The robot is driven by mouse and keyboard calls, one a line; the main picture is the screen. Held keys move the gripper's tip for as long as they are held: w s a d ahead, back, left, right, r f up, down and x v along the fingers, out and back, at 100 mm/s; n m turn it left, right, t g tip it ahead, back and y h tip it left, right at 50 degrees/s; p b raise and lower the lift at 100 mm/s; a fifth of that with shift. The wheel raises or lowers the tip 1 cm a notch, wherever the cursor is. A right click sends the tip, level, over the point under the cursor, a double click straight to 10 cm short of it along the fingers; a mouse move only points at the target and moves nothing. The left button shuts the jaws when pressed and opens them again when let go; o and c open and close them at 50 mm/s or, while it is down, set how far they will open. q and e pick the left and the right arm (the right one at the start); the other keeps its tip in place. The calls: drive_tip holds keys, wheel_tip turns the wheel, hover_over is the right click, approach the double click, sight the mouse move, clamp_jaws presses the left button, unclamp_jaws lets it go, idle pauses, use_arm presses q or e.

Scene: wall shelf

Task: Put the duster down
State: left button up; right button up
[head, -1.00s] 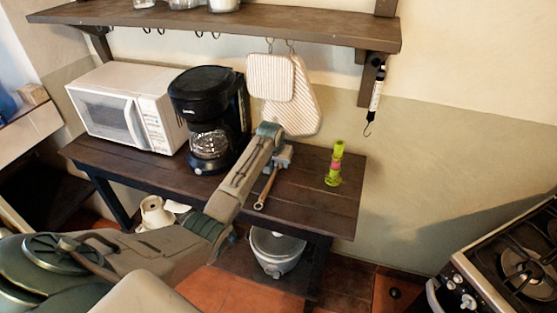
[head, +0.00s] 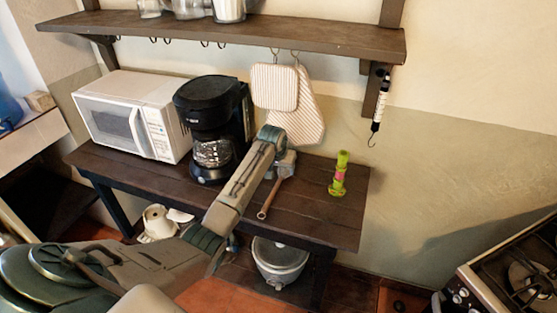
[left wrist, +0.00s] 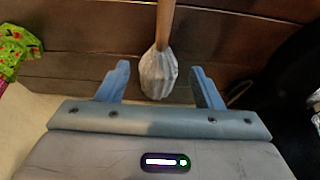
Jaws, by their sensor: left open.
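The duster (head: 267,203) lies on the dark wooden table (head: 318,222), its brown handle pointing toward the front edge. In the left wrist view the duster (left wrist: 158,76) shows a pale grey-white head and a wooden handle. My left gripper (head: 285,164) is over the table by the duster's head. In the left wrist view my left gripper (left wrist: 159,70) is open, with the head between its fingers and a gap visible on both sides. My right gripper is not in view.
A black coffee maker (head: 210,125) and a white microwave (head: 130,112) stand left of my gripper. A green and pink object (head: 340,175) stands to the right. Pot holders (head: 274,88) hang behind, under the shelf (head: 220,38). The table's front right is clear.

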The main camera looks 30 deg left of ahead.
sight(278, 183)
use_arm(q)
drive_tip(key=b+v, duration=0.1)
drive_tip(key=v, duration=0.7)
drive_tip(key=shift+r, duration=0.4)
drive_tip(key=shift+s+d, duration=0.1)
drive_tip(key=shift+s, duration=0.05)
